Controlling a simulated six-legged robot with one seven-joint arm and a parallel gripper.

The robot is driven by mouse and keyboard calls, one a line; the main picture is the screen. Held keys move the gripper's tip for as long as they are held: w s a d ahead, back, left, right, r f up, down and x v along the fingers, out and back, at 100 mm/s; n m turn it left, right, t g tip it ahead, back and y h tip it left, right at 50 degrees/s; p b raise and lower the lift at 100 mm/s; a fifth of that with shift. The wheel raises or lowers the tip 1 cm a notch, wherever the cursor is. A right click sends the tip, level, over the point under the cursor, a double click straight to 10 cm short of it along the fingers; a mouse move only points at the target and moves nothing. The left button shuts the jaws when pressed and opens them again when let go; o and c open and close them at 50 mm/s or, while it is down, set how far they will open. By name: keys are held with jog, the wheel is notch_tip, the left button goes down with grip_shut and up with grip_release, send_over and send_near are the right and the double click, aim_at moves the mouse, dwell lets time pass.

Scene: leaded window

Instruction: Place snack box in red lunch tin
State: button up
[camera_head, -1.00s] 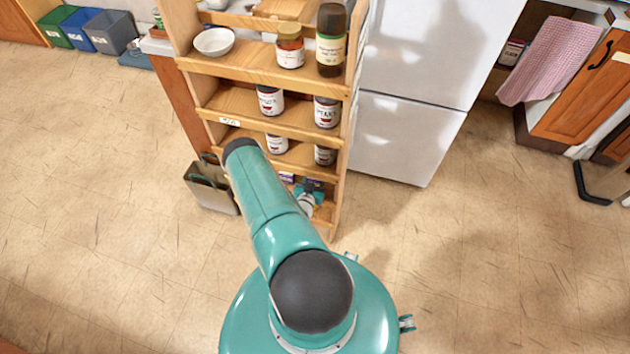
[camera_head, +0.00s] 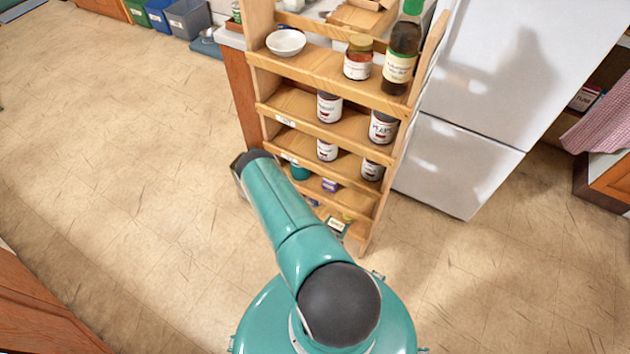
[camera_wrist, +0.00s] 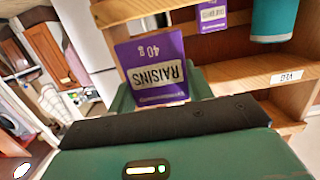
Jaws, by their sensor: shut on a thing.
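A purple snack box (camera_wrist: 152,66) labelled RAISINS, 40 g, is close in front of the wrist camera with its lettering upside down. My gripper (camera_wrist: 160,98) is shut on the box's lower end in that view. In the head view my arm hides the gripper and I cannot make out the held box. Another purple box (camera_wrist: 213,14) is on the shelf beyond; a small purple box also shows on a low shelf in the head view (camera_head: 330,185). I do not see a red lunch tin in either view.
A wooden shelf rack (camera_head: 330,65) with jars, a bottle (camera_head: 402,50) and a bowl (camera_head: 286,42) stands just ahead. A white fridge (camera_head: 455,165) is to its right. Storage bins (camera_head: 187,18) stand at the far left. The floor (camera_head: 110,150) at left is open.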

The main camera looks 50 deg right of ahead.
jog(key=shift+w+a, duration=0.1)
jog(key=shift+a, duration=0.05)
jog(key=w+a+r+n+t+y, duration=0.2)
jog(key=w+a+r+n+t, duration=0.15)
jog(key=w, duration=0.45)
jog(key=w+a+r+n+t+y, duration=0.1)
jog(key=w+a+r+n+t, duration=0.2)
jog(key=w, duration=0.5)
jog(key=w+a+r+n+t+y, duration=0.1)
jog(key=w+a+r+t+y, duration=0.15)
jog(key=w+a+r, duration=0.4)
jog(key=w+a+r+n+t+y, duration=0.2)
jog(key=w+a+r+n+y, duration=0.2)
jog(key=a+r, duration=0.3)
jog(key=w+a+r+n+t+y, duration=0.2)
jog(key=w+a+r+n+y, duration=0.2)
jog(key=a, duration=0.7)
jog(key=w+r+y, duration=0.2)
jog(key=w+r, duration=0.1)
jog(key=shift+a+r+n+t, duration=0.15)
jog(key=shift+r+n+t, duration=0.1)
jog(key=shift+n+t, duration=0.1)
jog(key=shift+y, duration=0.25)
